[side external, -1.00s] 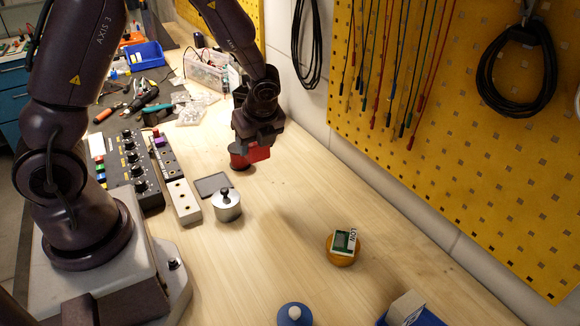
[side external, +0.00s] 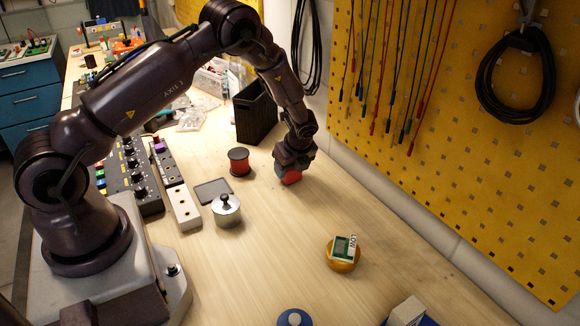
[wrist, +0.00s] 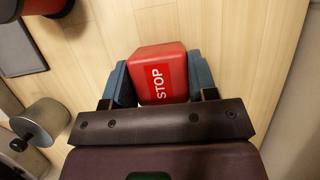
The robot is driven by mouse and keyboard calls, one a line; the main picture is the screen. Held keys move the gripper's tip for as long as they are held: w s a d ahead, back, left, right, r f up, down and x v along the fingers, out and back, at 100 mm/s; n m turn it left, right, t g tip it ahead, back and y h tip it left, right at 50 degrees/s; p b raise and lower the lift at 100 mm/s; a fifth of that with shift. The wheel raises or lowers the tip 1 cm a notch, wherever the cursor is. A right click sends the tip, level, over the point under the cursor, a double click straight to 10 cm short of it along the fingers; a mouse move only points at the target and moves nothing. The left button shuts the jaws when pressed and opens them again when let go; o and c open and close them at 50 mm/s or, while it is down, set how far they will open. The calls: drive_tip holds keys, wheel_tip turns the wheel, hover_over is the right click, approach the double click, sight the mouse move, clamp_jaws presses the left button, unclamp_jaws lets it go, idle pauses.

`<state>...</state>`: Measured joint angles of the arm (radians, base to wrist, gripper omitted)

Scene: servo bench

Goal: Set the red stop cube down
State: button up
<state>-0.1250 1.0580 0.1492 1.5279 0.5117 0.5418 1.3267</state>
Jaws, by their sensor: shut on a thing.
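The red stop cube (wrist: 160,74), with a white STOP label, is between the two blue-grey fingers of my gripper (wrist: 161,82) in the wrist view. My gripper is shut on it. In the side view, the red cube (side external: 290,177) shows below my gripper (side external: 288,172), low over the wooden bench, right of the dark red-sided spool. I cannot tell whether its underside touches the bench.
The spool (side external: 239,162), a dark flat pad (side external: 213,191) and a metal pot with a knob (side external: 226,212) stand to the left. A black bin (side external: 256,117) is behind. An orange round base with a LOW card (side external: 343,252) is in front. Bench (side external: 275,240) between is clear.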

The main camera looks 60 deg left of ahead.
drive_tip(key=shift+f, duration=0.15)
drive_tip(key=o, duration=0.9)
